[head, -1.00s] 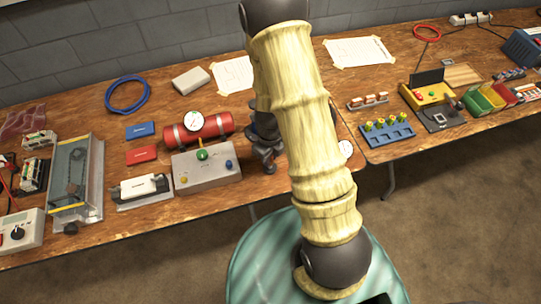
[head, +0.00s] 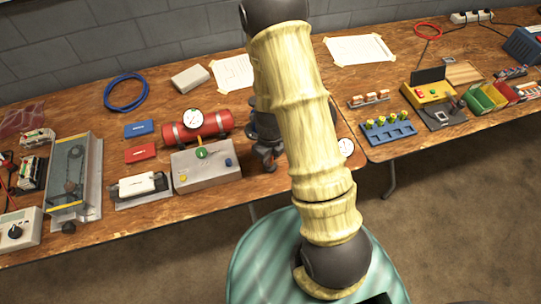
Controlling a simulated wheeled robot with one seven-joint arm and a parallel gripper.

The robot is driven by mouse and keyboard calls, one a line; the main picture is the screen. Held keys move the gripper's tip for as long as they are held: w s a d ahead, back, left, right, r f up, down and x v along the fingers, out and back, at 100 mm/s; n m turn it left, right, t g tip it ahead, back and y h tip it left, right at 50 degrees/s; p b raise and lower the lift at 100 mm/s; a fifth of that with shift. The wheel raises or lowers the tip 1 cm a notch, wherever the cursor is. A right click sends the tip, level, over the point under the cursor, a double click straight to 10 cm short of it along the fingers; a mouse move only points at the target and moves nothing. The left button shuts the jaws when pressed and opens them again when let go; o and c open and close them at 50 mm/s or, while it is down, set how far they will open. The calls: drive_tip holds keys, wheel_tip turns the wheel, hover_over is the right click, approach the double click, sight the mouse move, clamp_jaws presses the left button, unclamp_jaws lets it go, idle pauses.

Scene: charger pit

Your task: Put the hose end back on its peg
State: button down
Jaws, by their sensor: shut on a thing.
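My gripper (head: 268,157) shows only in part, dark, at the left edge of my pale yellow arm. It is low over the bench, just right of the red tank (head: 213,125) and the grey control box (head: 208,167). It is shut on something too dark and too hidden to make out. I cannot pick out the hose end or its peg; my arm covers part of this area. The tank carries a round white gauge (head: 193,119). The box has a green knob (head: 201,153) on top.
A loose white gauge (head: 345,147) lies right of my arm. A black-and-white device (head: 140,186) sits left of the box. A blue cable coil (head: 126,92) lies at the back. A blue rack (head: 388,132) stands on the right bench. Some bare wood shows behind the rack.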

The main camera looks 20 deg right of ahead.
drive_tip(key=shift+f+b, duration=0.5)
drive_tip(key=shift+f, duration=0.25)
drive_tip(key=c, duration=1.2)
unclamp_jaws()
wheel_tip(320, 180, up, 18)
drive_tip(key=p, duration=0.4)
drive_tip(key=shift+f, duration=0.25)
